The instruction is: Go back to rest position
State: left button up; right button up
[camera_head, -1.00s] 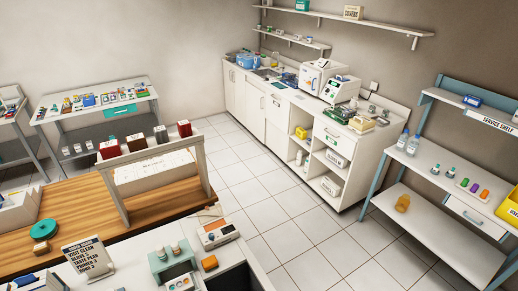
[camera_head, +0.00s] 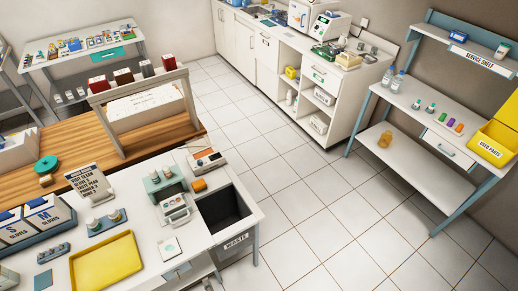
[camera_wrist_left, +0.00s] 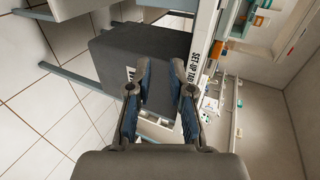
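My left gripper (camera_wrist_left: 162,68) shows in the left wrist view. Its two dark blue-grey fingers stand apart with nothing between them. Behind the fingers is a dark grey box-like bin (camera_wrist_left: 130,55) beside a white edge with the lettering "SET-UP TA" (camera_wrist_left: 203,40). I see no contact between the fingers and the bin. In the head view I cannot clearly make out the left gripper. My right gripper shows in neither view.
A white table with a yellow tray (camera_head: 107,263), glove boxes (camera_head: 35,221) and a dark waste bin (camera_head: 223,208) fills the lower left. A service shelf (camera_head: 430,109) stands at right, a cabinet counter (camera_head: 330,70) at the back. Tiled floor (camera_head: 290,180) between is clear.

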pick_arm(q)
jog(key=s+f+n+g+h, duration=0.15)
jog(key=s+f, duration=0.25)
jog(key=f, duration=0.4)
jog(key=s+f+g+h, duration=0.1)
jog(key=s+f+g, duration=0.2)
jog(key=s+f, duration=0.35)
jog(key=s+f+n+g+h, duration=0.1)
jog(key=s+f+g+h, duration=0.15)
jog(key=f, duration=0.65)
jog(key=s+a+f+n+g, duration=0.1)
jog(key=s+a+f+n, duration=0.1)
jog(key=s, duration=0.4)
jog(key=s+a+f+n+g+h, duration=0.1)
jog(key=s+a+f+n+g, duration=0.1)
jog(key=s+f+n, duration=0.3)
notch_tip(320, 180, down, 2)
jog(key=s, duration=0.2)
jog(key=shift+s+a+g, duration=0.2)
jog(key=shift+s+g, duration=0.1)
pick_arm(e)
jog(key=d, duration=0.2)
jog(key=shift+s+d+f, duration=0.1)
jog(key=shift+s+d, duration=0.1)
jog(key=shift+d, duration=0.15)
pick_arm(q)
jog(key=shift+a, duration=0.1)
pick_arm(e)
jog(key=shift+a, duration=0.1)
